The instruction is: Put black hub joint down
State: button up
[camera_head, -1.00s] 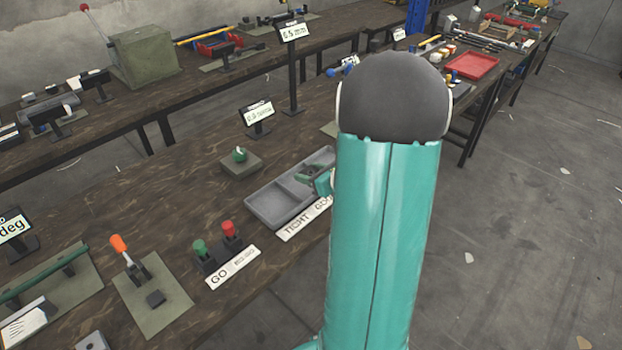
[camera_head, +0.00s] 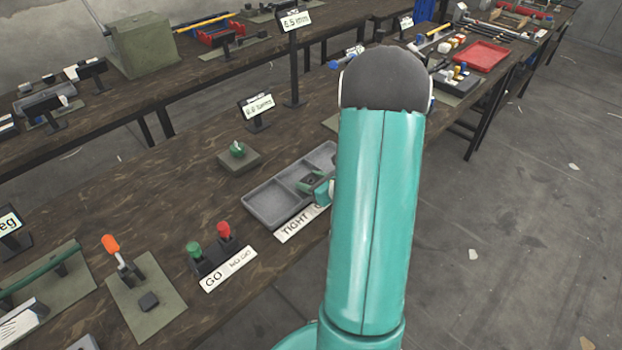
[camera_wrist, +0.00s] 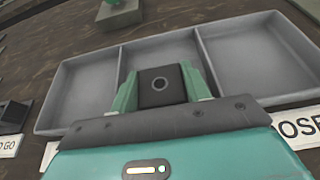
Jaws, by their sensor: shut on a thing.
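The black hub joint (camera_wrist: 161,86) is a dark block with a round hole in its face. My gripper (camera_wrist: 162,92) is shut on it, with one green finger on each side. In the wrist view the joint shows over the middle compartment of the grey three-part tray (camera_wrist: 118,47). In the head view my gripper (camera_head: 318,183) and the joint are over the tray (camera_head: 252,201), near its middle, partly hidden by my arm. I cannot tell whether the joint touches the tray floor. The left and right compartments look empty.
A label strip reading TIGHT (camera_head: 297,226) runs along the tray's front edge. A green knob on a block (camera_head: 238,153) stands behind the tray. A go gauge with green and red handles (camera_head: 210,252) stands to the left. Bare wooden bench (camera_head: 180,195) lies left of the tray.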

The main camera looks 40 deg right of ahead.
jog(key=shift+w+f, duration=0.15)
jog(key=shift+f, duration=0.1)
jog(key=o, duration=1)
jog(key=shift+f, duration=0.1)
jog(key=shift+c, duration=0.2)
